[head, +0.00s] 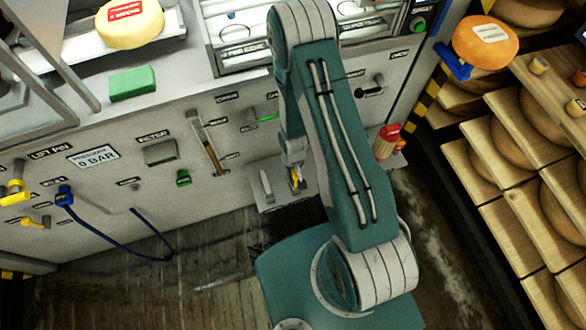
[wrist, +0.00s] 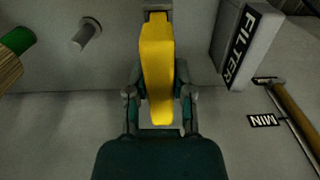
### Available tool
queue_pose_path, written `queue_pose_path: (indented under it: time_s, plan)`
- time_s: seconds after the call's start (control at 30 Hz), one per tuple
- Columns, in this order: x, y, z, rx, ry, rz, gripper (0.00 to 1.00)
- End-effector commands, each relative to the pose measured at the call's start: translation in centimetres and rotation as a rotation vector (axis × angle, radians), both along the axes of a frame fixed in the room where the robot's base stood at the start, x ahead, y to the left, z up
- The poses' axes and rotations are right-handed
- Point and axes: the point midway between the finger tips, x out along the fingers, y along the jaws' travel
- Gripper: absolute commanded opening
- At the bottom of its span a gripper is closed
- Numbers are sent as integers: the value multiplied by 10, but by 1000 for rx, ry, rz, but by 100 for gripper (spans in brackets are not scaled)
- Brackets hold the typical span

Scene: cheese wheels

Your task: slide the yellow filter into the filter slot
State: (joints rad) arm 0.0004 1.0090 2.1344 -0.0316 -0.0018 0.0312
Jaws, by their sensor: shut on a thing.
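The yellow filter (wrist: 157,70) is a long yellow block in the middle of the wrist view. My gripper (wrist: 159,94) is shut on it, with one finger on each side. The filter's far end meets a narrow grey fitting with a dark opening (wrist: 157,6) at the top edge; I cannot tell whether the end is inside it. A block labelled FILTER (wrist: 242,48) stands to the right. In the head view, a small part of the yellow filter (head: 296,178) shows below my gripper (head: 294,166), in front of a grey ledge on the panel (head: 272,204).
In the wrist view, a grey peg (wrist: 85,34) and a green-ended cylinder (wrist: 16,42) are at left; an orange gauge tube (wrist: 298,118) is at right. In the head view, a blue hose (head: 115,245) hangs at left, and cheese shelves (head: 500,190) stand at right.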

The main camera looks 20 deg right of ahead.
Motion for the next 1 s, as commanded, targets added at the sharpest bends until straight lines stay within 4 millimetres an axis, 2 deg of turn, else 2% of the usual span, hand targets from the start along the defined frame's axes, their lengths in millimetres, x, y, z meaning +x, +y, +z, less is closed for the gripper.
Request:
queue_pose_path:
  time_s: [1.0]
  plan:
    - [0, 0, -22, 0, 1, 0, 0]
